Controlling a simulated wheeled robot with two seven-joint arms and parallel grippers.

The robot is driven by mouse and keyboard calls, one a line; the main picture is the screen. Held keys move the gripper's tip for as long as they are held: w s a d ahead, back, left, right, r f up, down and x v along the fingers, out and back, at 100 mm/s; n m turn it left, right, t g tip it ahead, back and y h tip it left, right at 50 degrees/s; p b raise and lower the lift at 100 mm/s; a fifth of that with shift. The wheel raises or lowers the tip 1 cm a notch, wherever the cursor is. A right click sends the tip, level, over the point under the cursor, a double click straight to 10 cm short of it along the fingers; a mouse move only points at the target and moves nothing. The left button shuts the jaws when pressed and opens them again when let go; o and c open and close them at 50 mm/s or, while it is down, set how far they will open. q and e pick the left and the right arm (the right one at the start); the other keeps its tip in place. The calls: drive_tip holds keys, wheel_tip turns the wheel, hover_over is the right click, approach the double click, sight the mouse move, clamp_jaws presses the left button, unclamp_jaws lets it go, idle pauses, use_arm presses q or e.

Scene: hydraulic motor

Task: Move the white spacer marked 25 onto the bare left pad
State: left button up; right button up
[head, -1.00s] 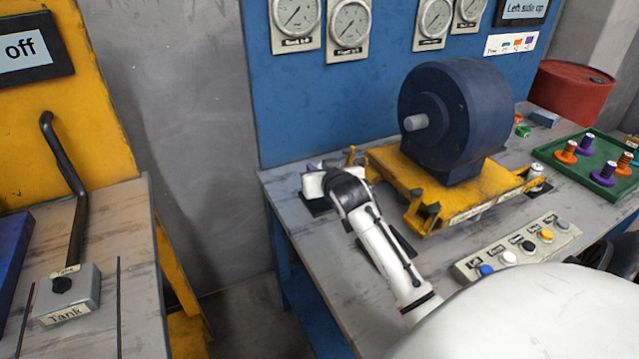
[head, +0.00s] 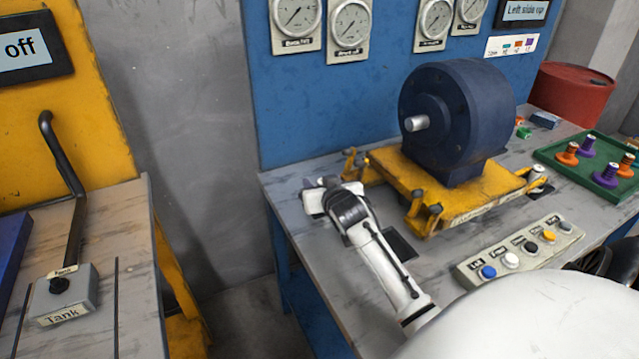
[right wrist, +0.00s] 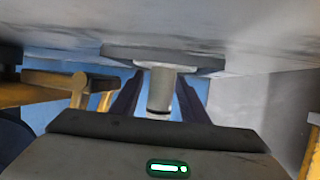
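In the right wrist view, a pale spacer (right wrist: 160,90) with a wide flange sits between the dark fingers of my right gripper (right wrist: 162,78). The fingers flank its stem closely, and the gripper appears shut on it. The flange is at a dark flat pad (right wrist: 115,53) on the bench; I cannot tell whether they touch. No number is readable. In the head view, my right gripper (head: 321,184) is low over the bench, left of the yellow motor base (head: 405,180), and hides the pad under it. Another dark pad (head: 401,246) lies bare beside my arm. My left gripper is not in view.
The blue motor (head: 455,115) stands on the yellow base, whose clamps are close to my right gripper. A button box (head: 520,248) is in front. A green tray (head: 610,190) with orange and purple spacers stands at the right. The bench's left edge is near my gripper.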

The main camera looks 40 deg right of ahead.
drive_tip(key=shift+r, duration=0.25)
drive_tip(key=p+v, duration=0.2)
drive_tip(key=v, duration=0.8)
drive_tip(key=shift+s+a, duration=0.2)
drive_tip(key=shift+s, duration=0.1)
drive_tip(key=shift+s+a+r, duration=0.3)
drive_tip(key=shift+s, duration=0.25)
